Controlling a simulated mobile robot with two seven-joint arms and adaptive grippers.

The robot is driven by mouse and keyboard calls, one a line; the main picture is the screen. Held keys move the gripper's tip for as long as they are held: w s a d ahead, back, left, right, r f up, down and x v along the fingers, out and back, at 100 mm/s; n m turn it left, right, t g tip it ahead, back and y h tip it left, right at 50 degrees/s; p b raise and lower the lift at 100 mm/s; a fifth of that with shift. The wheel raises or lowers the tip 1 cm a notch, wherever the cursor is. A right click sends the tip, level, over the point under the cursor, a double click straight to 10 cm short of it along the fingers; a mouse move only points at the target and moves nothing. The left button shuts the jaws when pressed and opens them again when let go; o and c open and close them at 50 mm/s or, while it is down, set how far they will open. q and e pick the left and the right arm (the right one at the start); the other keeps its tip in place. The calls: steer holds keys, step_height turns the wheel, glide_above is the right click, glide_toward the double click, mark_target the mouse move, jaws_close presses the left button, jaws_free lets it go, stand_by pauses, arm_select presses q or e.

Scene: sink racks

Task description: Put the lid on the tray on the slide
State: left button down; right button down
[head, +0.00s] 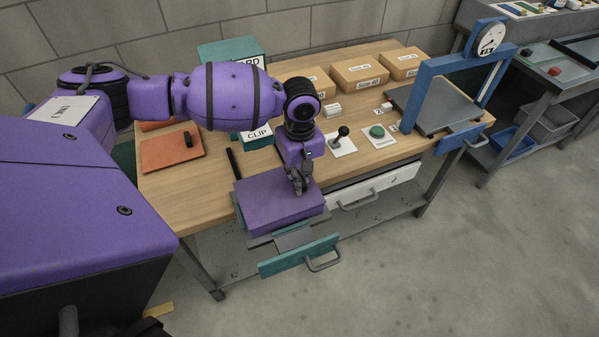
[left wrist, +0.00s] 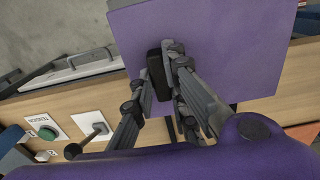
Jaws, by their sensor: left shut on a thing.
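A purple lid (head: 262,200) is at the front edge of the wooden table, above the pulled-out slide with its teal front (head: 290,259). My left gripper (head: 299,188) points down at the lid's top near its right side and is shut on its black handle. In the left wrist view, the fingers (left wrist: 168,68) close around the black handle (left wrist: 158,76) on the purple lid (left wrist: 225,45). The tray is hidden under the lid, so I cannot tell whether they touch. My right gripper is out of view.
An orange board (head: 165,156) with a black handle lies at the table's left. A lever plate (head: 341,147), a green button plate (head: 379,140) and a blue frame (head: 420,85) stand to the right. Cardboard boxes (head: 360,74) line the back. Floor in front is clear.

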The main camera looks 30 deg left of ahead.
arm_select(q)
steer(key=shift+f, duration=0.1)
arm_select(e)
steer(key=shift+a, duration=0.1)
arm_select(q)
steer(key=c, duration=1.6)
jaws_free()
steer(key=shift+c, duration=0.2)
step_height(320, 180, up, 12)
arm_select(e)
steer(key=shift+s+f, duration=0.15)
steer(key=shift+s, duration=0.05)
